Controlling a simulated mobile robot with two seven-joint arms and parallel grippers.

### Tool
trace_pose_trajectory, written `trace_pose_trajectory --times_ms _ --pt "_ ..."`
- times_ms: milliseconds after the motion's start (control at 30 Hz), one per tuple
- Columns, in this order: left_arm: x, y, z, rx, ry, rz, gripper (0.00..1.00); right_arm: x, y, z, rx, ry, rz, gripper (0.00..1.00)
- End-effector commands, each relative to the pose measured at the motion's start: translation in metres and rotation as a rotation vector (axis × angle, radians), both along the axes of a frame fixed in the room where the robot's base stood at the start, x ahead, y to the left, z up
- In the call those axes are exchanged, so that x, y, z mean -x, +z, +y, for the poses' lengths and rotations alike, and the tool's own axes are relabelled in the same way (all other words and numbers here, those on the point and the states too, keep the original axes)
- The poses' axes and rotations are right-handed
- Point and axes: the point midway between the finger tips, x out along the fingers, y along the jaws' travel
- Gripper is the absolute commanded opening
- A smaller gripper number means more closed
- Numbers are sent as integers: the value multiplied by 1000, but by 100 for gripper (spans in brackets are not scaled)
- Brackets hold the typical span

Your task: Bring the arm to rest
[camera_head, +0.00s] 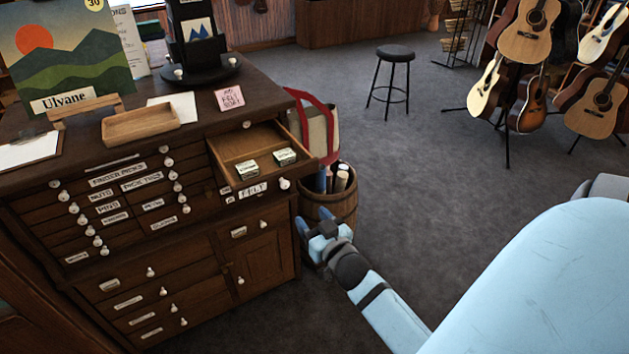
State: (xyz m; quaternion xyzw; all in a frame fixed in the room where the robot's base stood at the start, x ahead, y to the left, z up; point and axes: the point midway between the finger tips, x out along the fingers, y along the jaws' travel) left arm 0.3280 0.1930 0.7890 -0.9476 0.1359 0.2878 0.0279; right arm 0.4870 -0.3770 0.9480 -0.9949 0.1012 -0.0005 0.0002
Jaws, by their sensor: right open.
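My right gripper (313,220) is open and empty. It is low, beside the right side of the wooden cabinet (270,250), in front of the barrel (343,207) and below the open drawer. My light blue right arm (520,290) comes in from the lower right and fills much of that corner. The open drawer (235,150), labelled FELT, sticks out from the top right of the cabinet and has two small labelled packets (285,156) inside. The gripper looks apart from the drawer's white knob (284,184). My left gripper is not in view.
On the cabinet top are a wooden tray (140,124), a mountain picture (66,52), a pink note (229,98) and a dark round stand (202,71). A bag (318,126) stands behind the drawer. A stool (395,53) and guitars (530,38) stand farther back. Carpet between is clear.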

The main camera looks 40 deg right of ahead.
Motion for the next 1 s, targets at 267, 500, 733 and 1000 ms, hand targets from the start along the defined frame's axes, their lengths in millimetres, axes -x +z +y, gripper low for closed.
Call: trace_pose_trajectory --times_ms 267,500,733,1000 --pt "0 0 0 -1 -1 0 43 -1 0 0 0 1 0 54" --pt "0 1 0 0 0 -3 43 -1 0 0 0 1 0 54" --pt "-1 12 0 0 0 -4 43 5 0 9 0 20 33 54" --pt "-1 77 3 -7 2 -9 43 89 -38 115 8 269 390 54"
